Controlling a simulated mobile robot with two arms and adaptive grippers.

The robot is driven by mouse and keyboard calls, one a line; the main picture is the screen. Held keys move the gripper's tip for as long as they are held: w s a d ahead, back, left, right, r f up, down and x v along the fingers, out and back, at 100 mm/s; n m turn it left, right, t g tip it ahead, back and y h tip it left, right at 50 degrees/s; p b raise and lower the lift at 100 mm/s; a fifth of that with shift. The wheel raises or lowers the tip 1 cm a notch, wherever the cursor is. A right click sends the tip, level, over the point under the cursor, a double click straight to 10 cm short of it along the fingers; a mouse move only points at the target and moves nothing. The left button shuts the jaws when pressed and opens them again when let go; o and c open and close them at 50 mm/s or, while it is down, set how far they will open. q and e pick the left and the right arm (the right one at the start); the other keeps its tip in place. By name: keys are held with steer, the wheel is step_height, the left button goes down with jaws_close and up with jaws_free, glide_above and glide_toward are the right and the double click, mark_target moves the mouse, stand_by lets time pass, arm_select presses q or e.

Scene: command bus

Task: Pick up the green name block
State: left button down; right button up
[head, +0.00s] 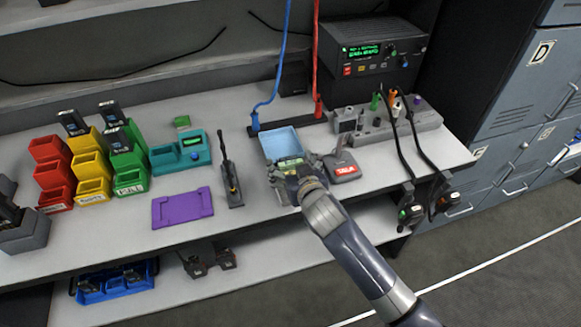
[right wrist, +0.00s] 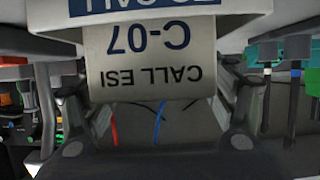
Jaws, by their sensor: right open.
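A small green block (head: 182,122) lies on the worktop behind the teal device, at the left of the head view. Any lettering on it is too small to read. My right gripper (head: 290,168) is open over the front of a light blue tray (head: 281,142), to the right of the block and well apart from it. A small green-yellow patch shows at the gripper, but I cannot tell what it is. In the right wrist view, a pale panel (right wrist: 150,60) with upside-down text, "CALL ESI" and "C-07", is close between the fingers (right wrist: 150,125). My left gripper is not in view.
Red, yellow and green bins (head: 92,165) stand at the left. A grey red-labelled item (head: 343,170) sits right of my gripper. A black radio (head: 373,60) stands behind.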

steer(key=shift+w+a+f, duration=0.1)
steer(key=shift+w+f, duration=0.05)
steer(key=shift+w, duration=0.1)
steer(key=c, duration=1.1)
